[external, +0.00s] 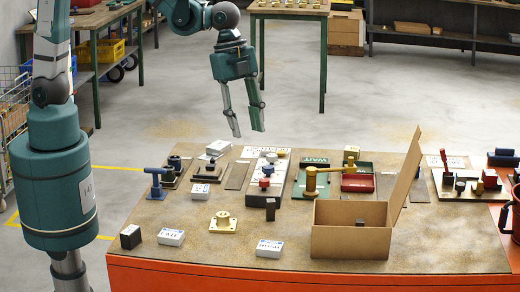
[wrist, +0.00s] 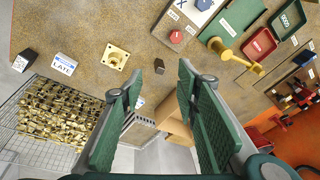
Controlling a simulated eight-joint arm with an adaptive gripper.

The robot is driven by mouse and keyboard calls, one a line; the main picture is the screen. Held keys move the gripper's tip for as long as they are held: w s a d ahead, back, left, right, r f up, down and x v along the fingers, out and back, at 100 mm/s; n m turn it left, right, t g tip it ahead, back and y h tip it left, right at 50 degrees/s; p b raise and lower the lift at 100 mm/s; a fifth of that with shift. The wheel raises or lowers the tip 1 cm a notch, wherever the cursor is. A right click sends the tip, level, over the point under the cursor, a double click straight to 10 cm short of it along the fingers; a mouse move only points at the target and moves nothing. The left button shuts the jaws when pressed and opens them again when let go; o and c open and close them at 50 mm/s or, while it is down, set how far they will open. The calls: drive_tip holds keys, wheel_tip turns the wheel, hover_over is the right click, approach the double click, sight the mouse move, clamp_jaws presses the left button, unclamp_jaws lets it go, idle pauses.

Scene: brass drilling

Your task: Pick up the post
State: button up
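No object in view is clearly labelled as the post. A small dark upright block (external: 270,209) stands on the table, left of the cardboard box; it also shows in the wrist view (wrist: 159,66), above and between my fingers. A square brass flange with a raised round boss (external: 222,224) sits nearer the front edge, and also shows in the wrist view (wrist: 115,58). My gripper (external: 248,134) hangs well above the back of the table, its two fingers spread and nothing between them. In the wrist view the fingers (wrist: 158,85) are wide apart.
An open cardboard box (external: 350,238) with a raised flap stands at the front right. A brass-headed hammer-like tool (external: 322,180) lies near green and red trays. White cards and a black cube (external: 131,236) lie along the front. A wire basket of brass pieces (wrist: 60,110) shows in the wrist view.

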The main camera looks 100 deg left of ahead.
sight(271, 200)
drive_tip(key=w+d+f+m, duration=0.1)
drive_tip(key=w+f, duration=0.1)
drive_tip(key=f, duration=0.2)
drive_tip(key=w+d+f+m+g, duration=0.1)
drive_tip(key=w+d+f+m, duration=0.1)
drive_tip(key=f, duration=0.2)
drive_tip(key=w+d+f+m+g+p, duration=0.1)
drive_tip(key=w+d+f, duration=0.1)
drive_tip(key=f, duration=0.3)
drive_tip(key=shift+w+d+m, duration=0.2)
drive_tip(key=shift+w+m, duration=0.2)
drive_tip(key=shift+w, duration=0.15)
drive_tip(key=shift+d+f, duration=0.15)
drive_tip(key=shift+f, duration=1.1)
drive_tip(key=shift+w+d+f, duration=0.1)
drive_tip(key=shift+d+f, duration=0.1)
drive_tip(key=shift+f, duration=1.1)
drive_tip(key=shift+w+d+f, duration=0.1)
drive_tip(key=shift+d+f, duration=0.1)
drive_tip(key=shift+f, duration=1.05)
drive_tip(key=shift+c, duration=0.4)
